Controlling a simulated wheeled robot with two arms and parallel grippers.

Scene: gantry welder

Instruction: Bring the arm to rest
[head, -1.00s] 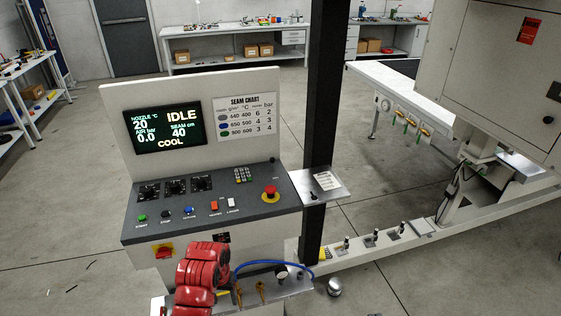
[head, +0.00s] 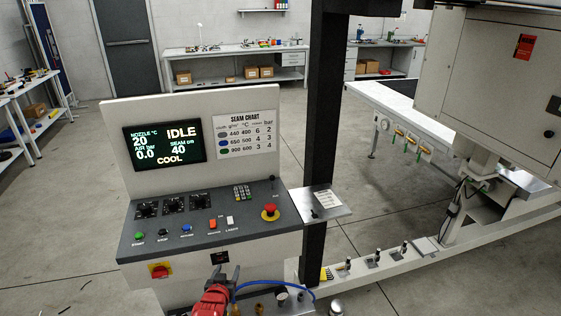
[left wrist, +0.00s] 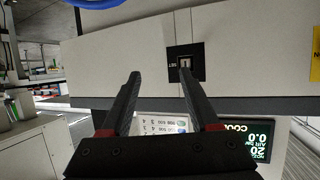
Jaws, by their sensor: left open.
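My left gripper (head: 225,273) is at the bottom of the head view, in front of the console's lower front, with my red arm below it. In the left wrist view its two dark fingers (left wrist: 159,74) are spread apart with nothing between them. A small black plate (left wrist: 186,62) on the white panel lies beyond the right fingertip. The fingers look clear of the panel, but the exact gap is hard to tell. The console screen (head: 163,144) reads IDLE and COOL; it shows upside down in the wrist view (left wrist: 250,142). My right gripper is not in view.
The console's button deck (head: 205,215) has a red emergency knob (head: 270,211). A blue hose (head: 262,285) curves right of the gripper. A dark post (head: 322,150) stands right of the console. Open floor (head: 60,210) lies to the left.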

